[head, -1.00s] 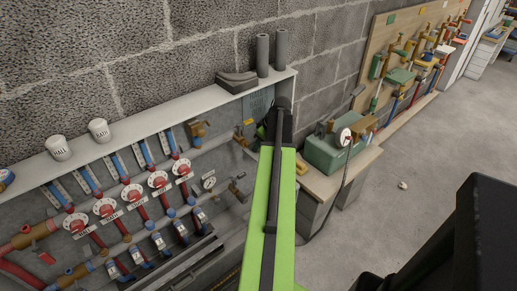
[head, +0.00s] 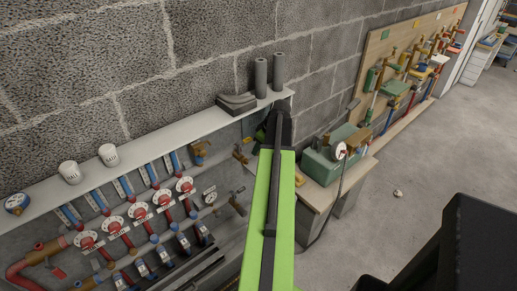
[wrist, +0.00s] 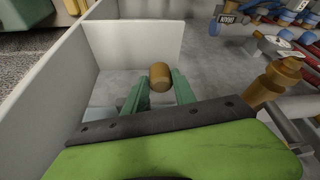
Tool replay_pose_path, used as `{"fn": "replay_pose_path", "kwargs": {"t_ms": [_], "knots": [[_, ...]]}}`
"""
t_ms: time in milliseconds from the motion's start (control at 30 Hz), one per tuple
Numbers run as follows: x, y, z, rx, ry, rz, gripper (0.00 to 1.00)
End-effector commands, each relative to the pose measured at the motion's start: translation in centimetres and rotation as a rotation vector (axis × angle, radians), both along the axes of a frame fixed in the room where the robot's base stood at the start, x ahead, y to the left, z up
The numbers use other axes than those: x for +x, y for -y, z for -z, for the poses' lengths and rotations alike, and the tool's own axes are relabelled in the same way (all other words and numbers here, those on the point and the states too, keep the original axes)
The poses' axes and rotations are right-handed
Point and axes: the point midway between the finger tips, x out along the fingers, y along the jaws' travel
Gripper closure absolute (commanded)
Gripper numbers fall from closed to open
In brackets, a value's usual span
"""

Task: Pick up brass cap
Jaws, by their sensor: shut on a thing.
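The brass cap (wrist: 160,77) is a short, rounded, brownish-gold cylinder. In the wrist view it sits between the tips of the two green fingers of my gripper (wrist: 159,84), which is shut on it. The cap appears clear of the grey back panel, though the gap is hard to judge. In the head view my green and black arm reaches up to the right end of the pipe panel and hides the cap and most of my gripper.
White side walls (wrist: 135,42) stand close ahead and left of my gripper. A brass fitting (wrist: 275,82) juts out on the right. Red-wheeled valves (head: 139,211) fill the panel left of my arm. A bench with a green toolbox (head: 337,153) stands right.

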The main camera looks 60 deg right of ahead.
Motion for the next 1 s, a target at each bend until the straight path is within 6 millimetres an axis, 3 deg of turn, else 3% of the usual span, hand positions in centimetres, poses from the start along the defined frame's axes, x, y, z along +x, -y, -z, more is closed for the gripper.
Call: {"fn": "replay_pose_path", "kwargs": {"t_ms": [600, 800, 1000], "knots": [[-16.2, -5.6, 0.2, 0.0, 0.0, 0.004, 1.0], [-18.3, -6.2, 0.2, 0.0, 0.0, 0.0, 1.0], [-18.6, -6.2, 0.2, 0.001, 0.0, -0.001, 1.0]]}}
